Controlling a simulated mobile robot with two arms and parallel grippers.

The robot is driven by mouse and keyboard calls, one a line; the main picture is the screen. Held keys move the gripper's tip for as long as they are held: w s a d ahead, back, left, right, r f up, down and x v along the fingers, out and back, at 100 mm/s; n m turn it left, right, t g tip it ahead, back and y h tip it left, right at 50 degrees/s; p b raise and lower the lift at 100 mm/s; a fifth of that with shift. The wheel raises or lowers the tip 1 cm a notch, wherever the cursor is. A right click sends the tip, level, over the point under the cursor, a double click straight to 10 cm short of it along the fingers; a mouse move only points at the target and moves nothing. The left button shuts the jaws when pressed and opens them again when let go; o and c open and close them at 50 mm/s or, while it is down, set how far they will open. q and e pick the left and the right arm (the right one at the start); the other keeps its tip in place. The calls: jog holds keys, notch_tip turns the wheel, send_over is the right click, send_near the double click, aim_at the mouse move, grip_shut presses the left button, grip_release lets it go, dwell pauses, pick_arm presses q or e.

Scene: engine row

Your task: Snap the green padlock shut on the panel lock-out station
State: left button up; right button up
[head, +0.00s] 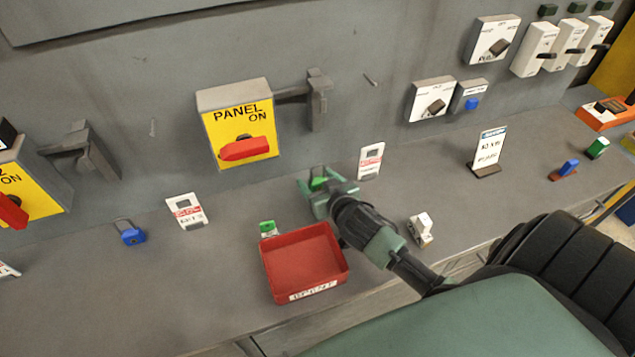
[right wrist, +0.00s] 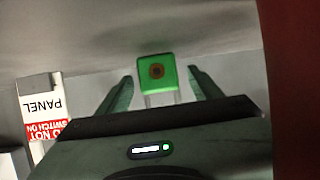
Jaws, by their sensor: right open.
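The green padlock (head: 318,183) is on the grey bench top below the panel lock-out station. In the right wrist view the green padlock (right wrist: 157,72) shows a round dark keyhole, and its pale shackle points toward my palm. My right gripper (head: 316,188) is open around it, with one finger (right wrist: 122,92) on each side and a gap visible at both. I cannot tell whether the shackle is open. The panel lock-out station (head: 237,115) is a yellow-faced box marked PANEL ON with a red handle (head: 245,149). My left gripper is not in view.
A red tray (head: 303,265) stands on the bench near my right forearm, with a small green item (head: 267,228) behind it. Tags (head: 370,161) (head: 187,211), a blue padlock (head: 133,235) and a small white block (head: 421,229) stand nearby. A grey bracket (head: 317,100) projects beside the station.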

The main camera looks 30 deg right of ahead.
grip_shut()
notch_tip(320, 180, up, 10)
jog(key=shift+b, duration=0.35)
dwell(0.4)
